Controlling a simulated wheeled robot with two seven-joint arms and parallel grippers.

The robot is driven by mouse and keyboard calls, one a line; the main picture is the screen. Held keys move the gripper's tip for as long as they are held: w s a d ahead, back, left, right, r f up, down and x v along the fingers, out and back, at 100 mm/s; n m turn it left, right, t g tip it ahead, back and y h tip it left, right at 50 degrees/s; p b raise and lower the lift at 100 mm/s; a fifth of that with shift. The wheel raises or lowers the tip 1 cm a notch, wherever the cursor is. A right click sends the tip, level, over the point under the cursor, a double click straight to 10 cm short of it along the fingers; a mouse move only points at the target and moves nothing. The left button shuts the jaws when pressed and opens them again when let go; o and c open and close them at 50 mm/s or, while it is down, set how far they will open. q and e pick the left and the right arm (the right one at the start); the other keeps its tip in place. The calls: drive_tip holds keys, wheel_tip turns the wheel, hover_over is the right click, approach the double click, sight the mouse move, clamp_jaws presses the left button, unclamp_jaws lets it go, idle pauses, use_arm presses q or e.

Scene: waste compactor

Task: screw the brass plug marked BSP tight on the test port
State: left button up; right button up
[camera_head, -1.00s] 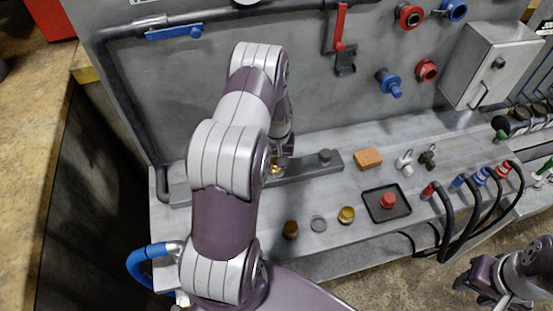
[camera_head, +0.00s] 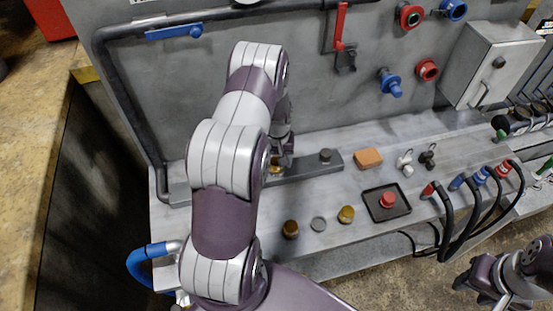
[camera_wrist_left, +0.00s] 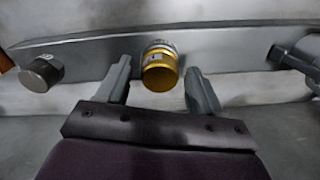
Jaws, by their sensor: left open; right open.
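A brass plug (camera_wrist_left: 160,74) sits on a port on the metal bar (camera_wrist_left: 105,52) in the left wrist view, with a silver collar behind it. A marking there is too small to read. My left gripper (camera_wrist_left: 161,88) is open, with one finger on each side of the plug and visible gaps between. In the head view the plug (camera_head: 275,170) shows partly behind my left gripper (camera_head: 282,163). Two other brass plugs, a darker one (camera_head: 291,229) and a brighter one (camera_head: 346,215), stand on the bench. My right gripper (camera_head: 474,284) is open and empty at the lower right.
A grey cap (camera_head: 325,155) stands on the bar, right of the plug. A silver ring (camera_head: 318,224) lies between the loose plugs. An orange block (camera_head: 368,158) and a black tray (camera_head: 376,211) with a red part are further right. Black hoses (camera_head: 447,222) bend over the bench front.

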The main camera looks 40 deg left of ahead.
use_arm(q)
drive_tip(key=n, duration=0.8)
drive_tip(key=shift+n, duration=0.4)
drive_tip(key=n, duration=0.4)
drive_tip(key=shift+n, duration=0.3)
drive_tip(key=n, duration=0.5)
drive_tip(key=c, duration=1.2)
drive_tip(key=shift+o, duration=0.2)
drive_tip(key=m, duration=0.5)
drive_tip(key=m, duration=0.5)
drive_tip(key=shift+m, duration=0.3)
